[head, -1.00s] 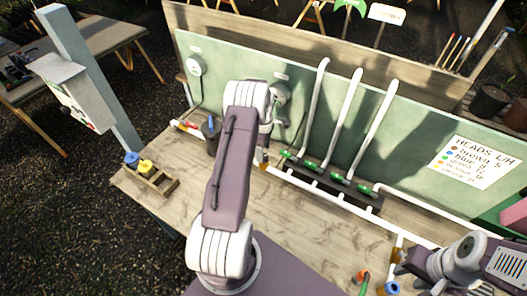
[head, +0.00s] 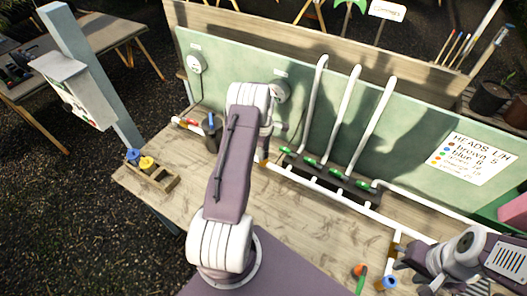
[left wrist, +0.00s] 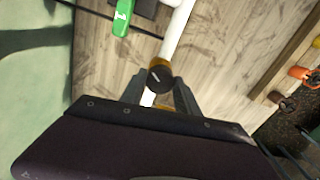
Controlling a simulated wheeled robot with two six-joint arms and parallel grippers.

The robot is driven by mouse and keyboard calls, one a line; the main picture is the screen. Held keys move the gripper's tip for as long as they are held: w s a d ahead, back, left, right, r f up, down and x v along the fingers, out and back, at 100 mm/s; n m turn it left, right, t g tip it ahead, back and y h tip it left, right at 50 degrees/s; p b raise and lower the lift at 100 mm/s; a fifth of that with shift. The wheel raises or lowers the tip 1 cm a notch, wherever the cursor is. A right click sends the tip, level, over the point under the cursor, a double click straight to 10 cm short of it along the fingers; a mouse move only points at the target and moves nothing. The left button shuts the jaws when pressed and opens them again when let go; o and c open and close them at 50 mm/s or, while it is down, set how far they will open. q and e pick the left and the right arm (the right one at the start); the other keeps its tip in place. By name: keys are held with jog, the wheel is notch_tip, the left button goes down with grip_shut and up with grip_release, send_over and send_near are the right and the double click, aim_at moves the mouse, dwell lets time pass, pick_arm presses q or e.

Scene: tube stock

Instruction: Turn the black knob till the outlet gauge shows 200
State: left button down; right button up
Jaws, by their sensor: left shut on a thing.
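The black knob (left wrist: 160,76) shows in the left wrist view, with a pale pointer line on its top. It sits on a brass fitting in the white pipe. My left gripper (left wrist: 172,92) has its fingers on both sides of the knob and is shut on it. In the head view my left arm covers the knob; a bit of brass (head: 263,162) shows beside the wrist. A round gauge (head: 280,91) on the green board is partly behind my left arm; another gauge (head: 197,63) is further left. Neither reading is legible. My right gripper (head: 412,272) looks open and empty at lower right.
A black manifold (head: 330,182) with green valve handles and upright white pipes stands right of my left gripper. A wooden rack (head: 155,180) with blue and yellow caps is at the left edge. Loose fittings (head: 388,283) lie near my right gripper. The front middle tabletop is bare.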

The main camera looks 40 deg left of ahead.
pick_arm(q)
jog(key=m+b, duration=0.2)
jog(key=m, duration=0.1)
jog(key=shift+w+f, duration=0.1)
jog(key=m+b, duration=0.1)
jog(key=m, duration=0.3)
jog(key=m+b, duration=0.1)
jog(key=m, duration=0.3)
jog(key=shift+m, duration=0.3)
jog(key=shift+r+m+b, duration=0.2)
jog(key=shift+m+b, duration=0.45)
jog(key=shift+m, duration=1.65)
jog(key=c, duration=1)
grip_release()
jog(key=shift+o, duration=0.5)
